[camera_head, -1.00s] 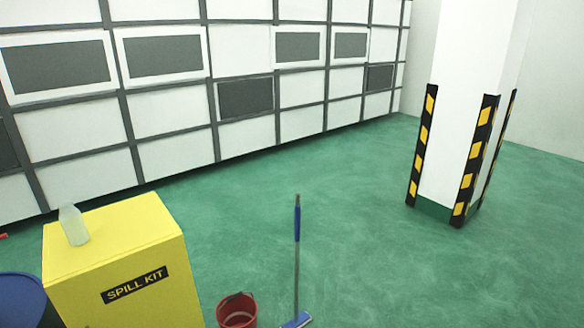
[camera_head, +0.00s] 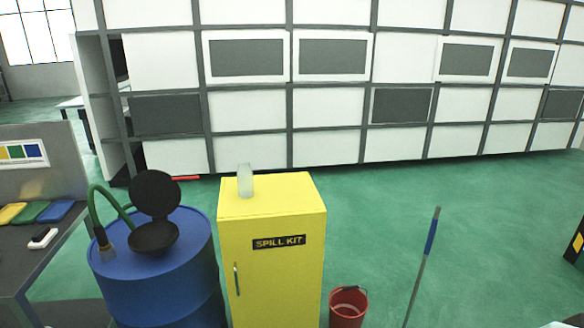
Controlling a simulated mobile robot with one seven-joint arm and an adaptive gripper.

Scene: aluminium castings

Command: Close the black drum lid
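The black drum lid (camera_head: 156,193) stands raised, tilted up at the back of a black round funnel (camera_head: 153,238) on top of a blue drum (camera_head: 165,280). The lid is open, and the funnel's dark mouth shows below it. A green hose (camera_head: 97,212) with a metal and brown end curves up beside the funnel on the drum's left side. My gripper is not in view.
A yellow spill kit cabinet (camera_head: 270,260) with a translucent bottle (camera_head: 245,181) on top stands close right of the drum. A red bucket (camera_head: 348,308) and blue-handled mop (camera_head: 423,265) stand farther right. A dark table (camera_head: 35,262) is at left.

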